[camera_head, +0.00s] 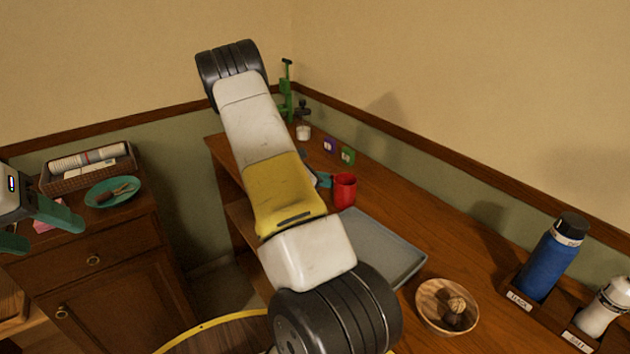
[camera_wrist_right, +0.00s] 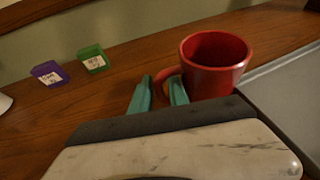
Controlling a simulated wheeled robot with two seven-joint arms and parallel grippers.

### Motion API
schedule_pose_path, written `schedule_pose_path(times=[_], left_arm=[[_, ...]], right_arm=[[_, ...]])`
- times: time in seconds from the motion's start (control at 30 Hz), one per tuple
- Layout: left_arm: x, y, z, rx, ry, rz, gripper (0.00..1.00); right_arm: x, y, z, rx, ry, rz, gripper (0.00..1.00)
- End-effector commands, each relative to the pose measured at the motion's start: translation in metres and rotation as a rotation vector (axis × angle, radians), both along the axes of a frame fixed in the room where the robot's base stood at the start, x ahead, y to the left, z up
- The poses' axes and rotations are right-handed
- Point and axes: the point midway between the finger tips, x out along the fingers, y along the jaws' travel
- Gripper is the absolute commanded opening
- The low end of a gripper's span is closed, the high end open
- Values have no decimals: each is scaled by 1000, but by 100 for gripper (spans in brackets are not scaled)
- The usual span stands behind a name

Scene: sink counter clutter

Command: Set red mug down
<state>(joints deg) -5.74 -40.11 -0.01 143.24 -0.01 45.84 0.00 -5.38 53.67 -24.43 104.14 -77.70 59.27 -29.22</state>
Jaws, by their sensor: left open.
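The red mug (camera_head: 344,190) is upright over the wooden counter, beside the far left end of the grey tray. In the right wrist view the mug (camera_wrist_right: 213,65) has its handle toward my right gripper (camera_wrist_right: 160,88). The teal fingers are apart, with the handle at or between their tips; whether they clamp it is unclear. The mug's base is partly hidden, so I cannot tell if it touches the counter. In the head view my right gripper (camera_head: 323,180) is mostly hidden behind my arm. My left gripper (camera_head: 40,232) is open and empty at the left edge, near the cabinet.
The grey tray (camera_head: 388,252) lies right of the mug. Purple (camera_wrist_right: 49,74) and green (camera_wrist_right: 93,59) boxes stand left of it. A wooden bowl (camera_head: 432,313), blue bottle (camera_head: 552,258) and white bottle (camera_head: 602,308) are nearer. A teal plate (camera_head: 128,198) and basket (camera_head: 70,179) sit on the cabinet.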

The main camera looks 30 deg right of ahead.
Motion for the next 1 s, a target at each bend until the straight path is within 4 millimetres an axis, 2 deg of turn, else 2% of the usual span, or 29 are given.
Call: schedule_pose_path(times=[0.13, 0.33, 0.43, 0.47, 1.0], left_arm=[[0, 0, 0, 0, 0, 0, 60], [0, 0, 0, 0, 0, 0, 60], [0, 0, 0, 0, 0, 0, 60], [0, 0, 0, 0, 0, 0, 60], [0, 0, 0, 0, 0, 0, 60]], right_arm=[[-2, -17, -7, 0, -1, -2, 21], [-2, -18, -7, 1, -3, -1, 21], [-2, -18, -7, 1, -3, -1, 3], [-2, -17, -7, 1, -3, -1, 0], [-2, -17, -7, 1, -3, -1, 0]])
